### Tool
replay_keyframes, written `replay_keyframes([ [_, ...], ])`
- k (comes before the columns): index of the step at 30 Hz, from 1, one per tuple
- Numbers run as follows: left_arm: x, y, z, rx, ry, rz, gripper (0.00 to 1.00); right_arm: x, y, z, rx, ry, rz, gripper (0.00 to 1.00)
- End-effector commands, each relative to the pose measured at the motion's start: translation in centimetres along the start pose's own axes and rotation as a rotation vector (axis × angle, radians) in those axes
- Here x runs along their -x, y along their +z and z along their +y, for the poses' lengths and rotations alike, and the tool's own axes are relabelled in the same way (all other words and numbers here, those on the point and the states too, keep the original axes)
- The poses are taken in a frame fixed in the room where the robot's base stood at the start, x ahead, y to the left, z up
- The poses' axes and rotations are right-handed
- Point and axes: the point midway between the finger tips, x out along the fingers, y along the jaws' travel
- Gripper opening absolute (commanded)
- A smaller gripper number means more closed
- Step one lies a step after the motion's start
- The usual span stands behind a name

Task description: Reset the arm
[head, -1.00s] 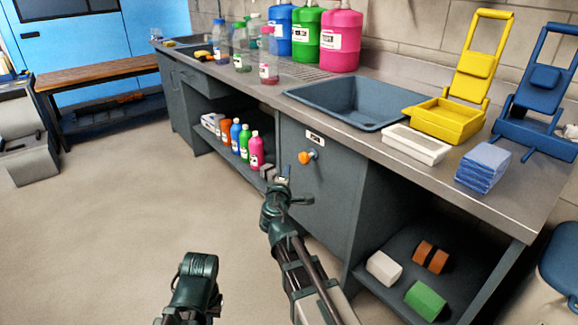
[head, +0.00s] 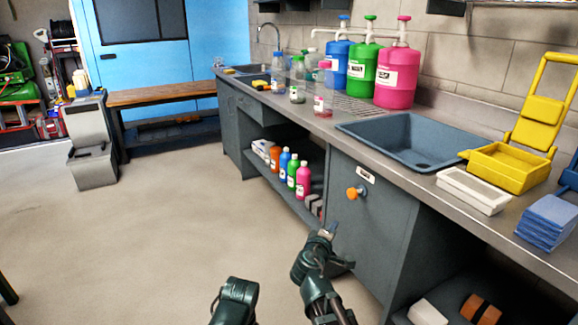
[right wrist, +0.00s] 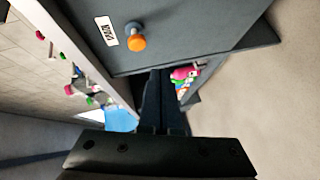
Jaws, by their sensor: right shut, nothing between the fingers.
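My right gripper (head: 330,229) is in front of the grey cabinet door, low and left of the orange knob (head: 352,192). In the right wrist view its dark fingers (right wrist: 163,85) are together with nothing between them. The knob also shows in that view, above the fingers, on the door with a white label (right wrist: 105,33). The gripper looks apart from the knob. Part of my left arm (head: 236,300) shows at the bottom of the head view. My left gripper cannot be made out.
The counter (head: 425,180) holds a sink (head: 400,145), pump jugs (head: 395,75), a white tray (head: 473,190), a yellow caddy (head: 510,165) and blue cloths (head: 547,220). Bottles (head: 303,180) stand on the open shelf below. A wooden bench (head: 165,95) is behind.

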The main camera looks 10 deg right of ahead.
Motion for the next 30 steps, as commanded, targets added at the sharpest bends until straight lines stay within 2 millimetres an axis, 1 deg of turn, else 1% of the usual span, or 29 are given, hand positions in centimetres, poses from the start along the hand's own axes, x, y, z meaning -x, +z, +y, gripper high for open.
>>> replay_keyframes([
  [1, 0.0, 0.0, 0.0, 0.0, 0.0, 0.0, 0.0, 1.0, 0.8, -1.9, -0.064, -0.071, -0.053, 0.0],
  [2, 0.0, 0.0, 0.0, 0.0, 0.0, 0.0, 0.0, 1.7, 1.4, -3.3, -0.107, -0.124, -0.093, 0.0],
  [3, 0.0, 0.0, 0.0, 0.0, 0.0, 0.0, 0.0, 2.8, 2.1, -5.4, -0.162, -0.204, -0.151, 0.0],
  [5, 0.0, 0.0, 0.0, 0.0, 0.0, 0.0, 0.0, 4.9, 2.9, -8.6, -0.232, -0.331, -0.236, 0.0],
  [6, 0.0, 0.0, 0.0, 0.0, 0.0, 0.0, 0.0, 6.5, 3.3, -10.7, -0.268, -0.416, -0.291, 0.0],
  [8, 0.0, 0.0, 0.0, 0.0, 0.0, 0.0, 0.0, 9.1, 3.7, -13.6, -0.307, -0.54, -0.363, 0.0],
  [9, 0.0, 0.0, 0.0, 0.0, 0.0, 0.0, 0.0, 10.7, 3.9, -15.1, -0.324, -0.614, -0.406, 0.0],
  [11, 0.0, 0.0, 0.0, 0.0, 0.0, 0.0, 0.0, 13.1, 4.0, -17.1, -0.339, -0.715, -0.459, 0.0],
  [12, 0.0, 0.0, 0.0, 0.0, 0.0, 0.0, 0.0, 14.7, 4.1, -18.2, -0.344, -0.778, -0.492, 0.0],
  [14, 0.0, 0.0, 0.0, 0.0, 0.0, 0.0, 0.0, 17.0, 4.1, -19.6, -0.346, -0.865, -0.534, 0.0],
  [15, 0.0, 0.0, 0.0, 0.0, 0.0, 0.0, 0.0, 18.5, 4.0, -20.4, -0.344, -0.921, -0.56, 0.0],
  [17, 0.0, 0.0, 0.0, 0.0, 0.0, 0.0, 0.0, 20.7, 4.0, -21.4, -0.338, -1.002, -0.598, 0.0],
  [18, 0.0, 0.0, 0.0, 0.0, 0.0, 0.0, 0.0, 22.2, 4.0, -21.9, -0.33, -1.054, -0.62, 0.0],
  [20, 0.0, 0.0, 0.0, 0.0, 0.0, 0.0, 0.0, 24.4, 4.0, -22.6, -0.316, -1.133, -0.654, 0.0],
  [21, 1.4, 0.1, -0.1, 0.0, 0.0, 0.0, 0.0, 25.0, 3.7, -21.4, -0.315, -1.144, -0.66, 0.0],
  [22, 2.3, 0.1, -0.2, 0.0, 0.0, 0.0, 0.0, 25.0, 3.5, -20.5, -0.317, -1.139, -0.658, 0.0],
  [26, 4.8, 0.3, -0.5, 0.001, 0.001, 0.0, 0.0, 25.5, 2.9, -18.0, -0.319, -1.137, -0.657, 0.0],
  [29, 7.1, 0.4, -0.7, 0.002, 0.002, 0.0, 0.0, 26.0, 2.4, -15.9, -0.32, -1.136, -0.657, 0.0],
  [30, 8.1, 0.5, -0.8, 0.002, 0.002, -0.001, 0.0, 26.2, 2.2, -14.9, -0.321, -1.136, -0.657, 0.0],
])
